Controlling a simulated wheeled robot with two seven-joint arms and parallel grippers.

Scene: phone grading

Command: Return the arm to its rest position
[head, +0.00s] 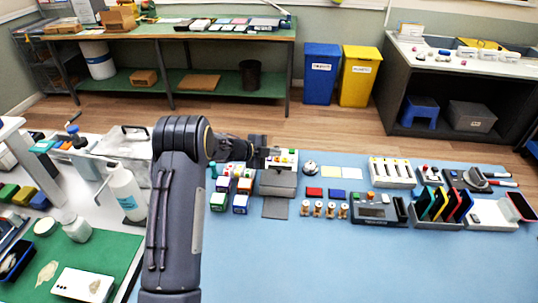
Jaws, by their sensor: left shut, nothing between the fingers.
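My left arm rises from the lower middle of the head view and bends right at its elbow. My left gripper (264,154) is at the far edge of the blue mat, by a grey device with coloured buttons (284,160). It is small and dark here; it looks shut and empty. I cannot tell whether it touches the device. My right gripper is not in view.
The blue mat (330,260) is bare in front. Small boxes (241,203), brass pieces (318,209), a rack of coloured slabs (445,203) and a stand-held phone (521,207) line its back.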

